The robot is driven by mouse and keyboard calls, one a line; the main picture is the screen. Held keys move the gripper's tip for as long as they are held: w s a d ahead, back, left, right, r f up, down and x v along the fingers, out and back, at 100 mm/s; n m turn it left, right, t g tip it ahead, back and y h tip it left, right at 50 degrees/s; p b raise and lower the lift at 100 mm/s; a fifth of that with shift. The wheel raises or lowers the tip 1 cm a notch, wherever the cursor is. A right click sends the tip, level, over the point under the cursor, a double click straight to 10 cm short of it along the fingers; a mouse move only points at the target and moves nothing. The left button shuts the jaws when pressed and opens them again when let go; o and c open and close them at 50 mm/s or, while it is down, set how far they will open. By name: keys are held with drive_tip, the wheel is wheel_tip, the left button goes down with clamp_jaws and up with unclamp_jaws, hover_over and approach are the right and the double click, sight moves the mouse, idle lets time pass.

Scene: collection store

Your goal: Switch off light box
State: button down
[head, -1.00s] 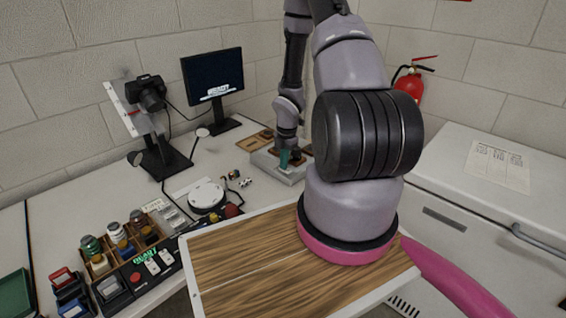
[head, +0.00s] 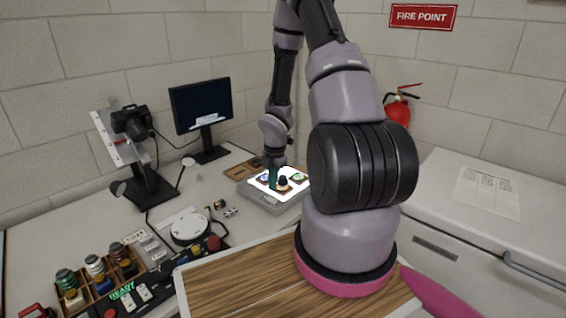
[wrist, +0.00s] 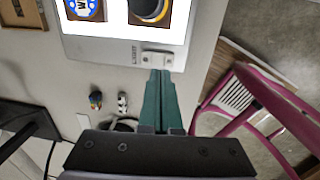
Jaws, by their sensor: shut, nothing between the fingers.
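The light box (head: 262,201) stands on the bench below my forearm, its top glowing white with several small objects on it. In the wrist view its lit panel (wrist: 110,27) and grey front rim show at the top. A small pale switch (wrist: 157,58) sits on that rim beside a printed label. My gripper (wrist: 160,74) is shut and empty, its green fingertips right by the switch; I cannot tell whether they touch it. In the head view my gripper (head: 272,183) shows at the box's near side, and the switch cannot be made out.
A monitor (head: 202,105) and a camera on a stand (head: 132,122) are behind on the left. A round white device (head: 190,227), small figures (head: 222,208) and a tray of jars (head: 98,275) stand on the bench. A pink chair-like frame (wrist: 220,110) is beside the bench.

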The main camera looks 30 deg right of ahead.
sight(270, 196)
wheel_tip(270, 196, up, 10)
drive_tip(key=s, duration=0.1)
drive_tip(key=shift+s+d, duration=0.15)
drive_tip(key=shift+d, duration=0.1)
drive_tip(key=shift+f, duration=0.1)
drive_tip(key=shift+w+d+t, duration=0.2)
drive_tip(key=shift+w+t, duration=0.1)
drive_tip(key=shift+w, duration=0.5)
drive_tip(key=f, duration=0.4)
drive_tip(key=w+f, duration=0.1)
drive_tip(key=f, duration=0.8)
drive_tip(key=shift+w+a+f, duration=0.35)
drive_tip(key=shift+w+f, duration=0.05)
